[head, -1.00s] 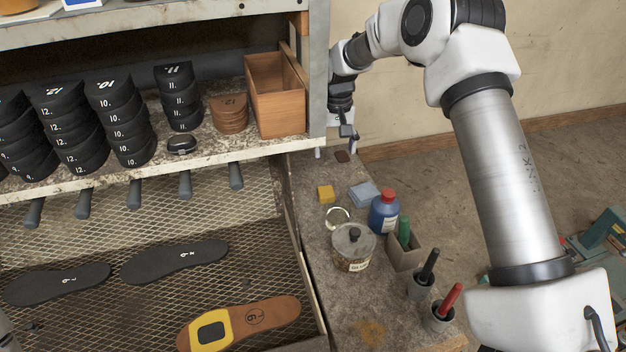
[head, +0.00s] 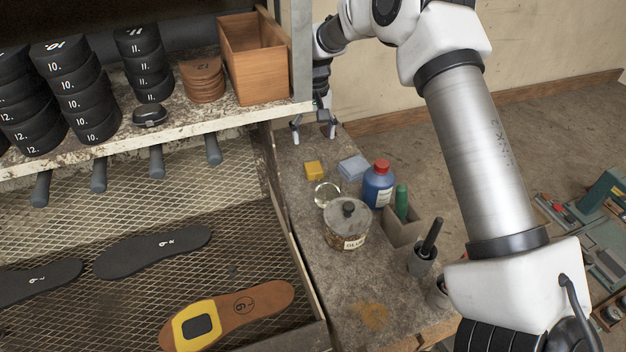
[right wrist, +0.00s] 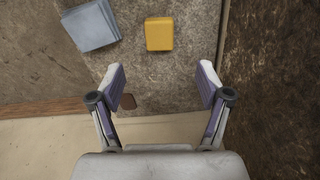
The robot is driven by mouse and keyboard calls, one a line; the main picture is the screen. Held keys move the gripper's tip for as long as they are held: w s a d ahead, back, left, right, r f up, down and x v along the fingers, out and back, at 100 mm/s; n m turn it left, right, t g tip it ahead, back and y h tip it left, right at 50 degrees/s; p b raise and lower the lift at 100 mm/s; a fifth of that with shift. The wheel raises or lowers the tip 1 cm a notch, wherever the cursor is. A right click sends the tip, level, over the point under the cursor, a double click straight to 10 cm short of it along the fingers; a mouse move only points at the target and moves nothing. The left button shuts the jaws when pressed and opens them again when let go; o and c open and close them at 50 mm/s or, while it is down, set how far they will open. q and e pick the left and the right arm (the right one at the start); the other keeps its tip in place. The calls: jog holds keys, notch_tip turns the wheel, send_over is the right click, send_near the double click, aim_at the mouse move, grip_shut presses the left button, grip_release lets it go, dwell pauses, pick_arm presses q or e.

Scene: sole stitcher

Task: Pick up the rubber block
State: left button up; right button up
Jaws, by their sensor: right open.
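A small yellow block (head: 314,170), which I take to be the rubber block, lies on the stone-like bench top. It also shows in the right wrist view (right wrist: 159,34), beyond my fingertips and nearly centred between them. My right gripper (head: 314,133) is open and empty at the far end of the bench, behind the block and apart from it. Its two spread fingers also show in the right wrist view (right wrist: 161,70). My left gripper is not in view.
The shelf (head: 190,126) stands left.

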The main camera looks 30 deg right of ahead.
aim_at(314, 167)
notch_tip(314, 167, down, 4)
jog(key=shift+r+b, duration=0.25)
jog(key=shift+b, duration=0.85)
jog(key=shift+s+f+p, duration=0.15)
jog(key=shift+f+p, duration=0.2)
jog(key=shift+f, duration=0.05)
jog(key=f+p, duration=0.1)
jog(key=f, duration=0.1)
jog(key=f+p, duration=0.1)
jog(key=f, duration=0.3)
jog(key=shift+w+d+f+p, duration=0.15)
jog(key=shift+w+p, duration=0.1)
jog(key=shift+p, duration=0.15)
jog(key=shift+f, duration=0.25)
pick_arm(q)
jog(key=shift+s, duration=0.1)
pick_arm(e)
jog(key=c, duration=1.2)
